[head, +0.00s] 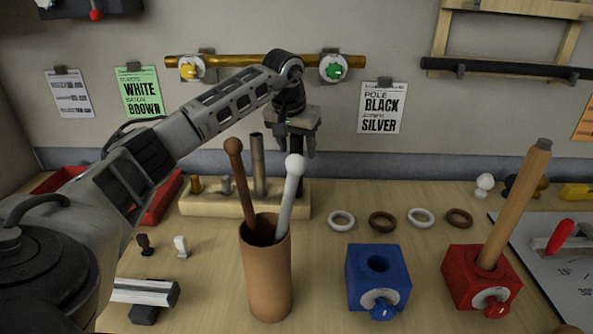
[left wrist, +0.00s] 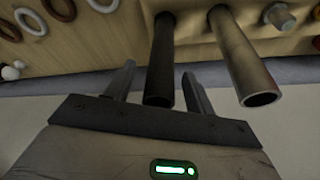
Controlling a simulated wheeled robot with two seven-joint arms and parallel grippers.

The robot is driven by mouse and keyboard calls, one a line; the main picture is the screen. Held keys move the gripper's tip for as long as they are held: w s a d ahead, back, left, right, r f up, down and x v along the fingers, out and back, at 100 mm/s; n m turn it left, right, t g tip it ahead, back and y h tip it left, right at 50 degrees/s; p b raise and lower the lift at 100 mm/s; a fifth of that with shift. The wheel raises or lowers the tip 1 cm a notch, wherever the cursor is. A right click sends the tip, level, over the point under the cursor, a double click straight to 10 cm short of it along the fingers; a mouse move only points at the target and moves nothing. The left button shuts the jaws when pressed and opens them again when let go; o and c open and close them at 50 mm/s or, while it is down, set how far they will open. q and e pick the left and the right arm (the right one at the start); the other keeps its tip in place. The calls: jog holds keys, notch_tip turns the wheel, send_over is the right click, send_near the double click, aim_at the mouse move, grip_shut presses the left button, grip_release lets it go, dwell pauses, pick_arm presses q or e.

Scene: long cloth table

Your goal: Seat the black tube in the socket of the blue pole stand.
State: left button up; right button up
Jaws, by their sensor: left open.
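The black tube (head: 297,170) stands upright at the right end of the wooden rack (head: 225,206), partly hidden behind the white-tipped rod. My left gripper (head: 297,146) points down over it, fingers open. In the left wrist view the black tube (left wrist: 160,70) lies between the two spread fingers (left wrist: 158,88), with gaps visible on both sides. The blue pole stand (head: 365,284) is at the front, right of the brown cup, with its round socket (head: 377,264) empty on top. My right gripper is not in view.
A grey tube (head: 258,165) stands left of the black one, close to my finger. A brown cup (head: 266,275) with two tall rods stands in front of the rack. Several rings lie right of it. A red stand (head: 463,284) holds a leaning wooden pole (head: 516,205).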

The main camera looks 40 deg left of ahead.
pick_arm(q)
grip_shut()
